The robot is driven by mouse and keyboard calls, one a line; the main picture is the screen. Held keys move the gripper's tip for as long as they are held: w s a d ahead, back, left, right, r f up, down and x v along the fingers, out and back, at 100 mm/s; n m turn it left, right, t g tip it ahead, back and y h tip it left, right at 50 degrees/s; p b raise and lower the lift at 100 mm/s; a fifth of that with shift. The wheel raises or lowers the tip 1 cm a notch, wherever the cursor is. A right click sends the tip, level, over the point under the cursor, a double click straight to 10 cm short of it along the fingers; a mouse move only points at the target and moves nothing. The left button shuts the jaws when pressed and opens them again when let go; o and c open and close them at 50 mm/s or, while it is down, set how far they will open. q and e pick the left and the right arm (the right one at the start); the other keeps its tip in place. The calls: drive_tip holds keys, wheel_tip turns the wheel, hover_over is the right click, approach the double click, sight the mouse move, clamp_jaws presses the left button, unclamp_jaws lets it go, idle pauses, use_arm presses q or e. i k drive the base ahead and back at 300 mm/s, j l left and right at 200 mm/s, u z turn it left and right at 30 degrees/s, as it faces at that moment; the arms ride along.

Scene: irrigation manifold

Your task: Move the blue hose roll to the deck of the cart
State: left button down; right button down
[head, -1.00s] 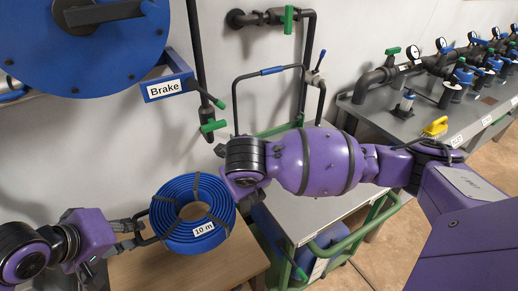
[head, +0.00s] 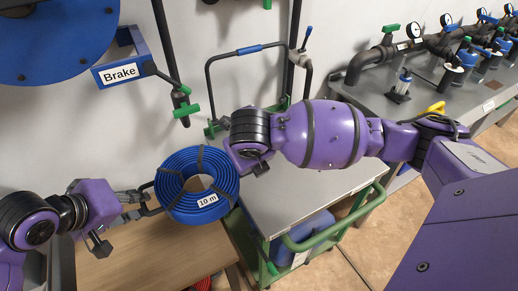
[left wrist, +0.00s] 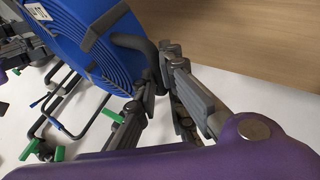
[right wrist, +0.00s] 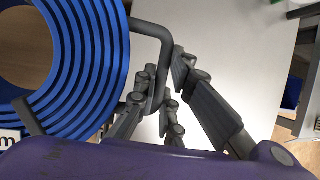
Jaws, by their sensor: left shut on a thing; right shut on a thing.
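The blue hose roll (head: 178,207) has a "10 m" label, dark straps and a grey handle on each side. It hangs level above the wooden table's right end, close to the cart's left edge. My left gripper (head: 146,200) is shut on its left handle, which also shows in the left wrist view (left wrist: 137,42). My right gripper (right wrist: 163,92) is shut on the other handle (right wrist: 150,30); in the head view my right arm mostly hides this grip. The cart has a bare grey deck (head: 310,195) and a green frame, right of the roll.
The wooden table (head: 150,255) is clear under the roll. A grey-and-blue push handle (head: 248,50) rises at the cart's back. A manifold bench (head: 420,100) stands right.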

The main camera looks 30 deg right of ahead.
sight(284, 165)
drive_tip(key=l, duration=0.7)
drive_tip(key=i+l, duration=0.15)
drive_tip(key=l, duration=0.55)
